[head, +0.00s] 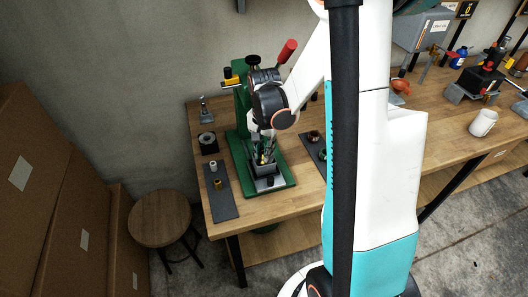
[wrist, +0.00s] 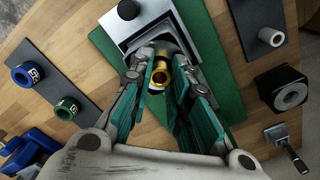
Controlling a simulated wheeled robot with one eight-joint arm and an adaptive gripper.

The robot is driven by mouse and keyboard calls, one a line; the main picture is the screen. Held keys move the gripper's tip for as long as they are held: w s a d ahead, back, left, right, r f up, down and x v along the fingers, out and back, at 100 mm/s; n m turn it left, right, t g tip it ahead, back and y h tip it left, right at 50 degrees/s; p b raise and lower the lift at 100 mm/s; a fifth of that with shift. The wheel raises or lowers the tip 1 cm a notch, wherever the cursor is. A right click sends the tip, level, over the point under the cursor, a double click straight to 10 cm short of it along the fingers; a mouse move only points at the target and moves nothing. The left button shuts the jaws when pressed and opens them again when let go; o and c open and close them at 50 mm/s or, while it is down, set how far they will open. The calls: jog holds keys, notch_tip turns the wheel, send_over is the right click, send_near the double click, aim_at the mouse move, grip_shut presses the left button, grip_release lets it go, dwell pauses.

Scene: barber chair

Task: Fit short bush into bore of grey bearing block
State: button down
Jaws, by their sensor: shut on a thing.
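My gripper (head: 263,152) is shut on a short brass bush (wrist: 161,79), which shows between its teal fingers in the wrist view. The gripper reaches down over the green press's base. The grey bearing block (wrist: 178,43) is on the press's plate, just past the fingertips in the wrist view and partly hidden by them. The bush's open end faces the wrist camera. I cannot tell whether its far end touches the block or is in the bore, which is hidden from view.
The green press (head: 241,105) with a red handle stands behind. A dark mat (head: 222,206) at left holds a pale bush (head: 213,167) and another brass bush (head: 217,184). A black block with a ring (head: 207,142) stands near. Another mat (wrist: 52,50) holds brown and green bushes.

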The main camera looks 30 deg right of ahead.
jog(key=shift+f, duration=0.25)
jog(key=c, duration=1.9)
grip_release()
jog(key=shift+f, duration=0.1)
jog(key=shift+c, duration=0.2)
jog(key=o, duration=0.4)
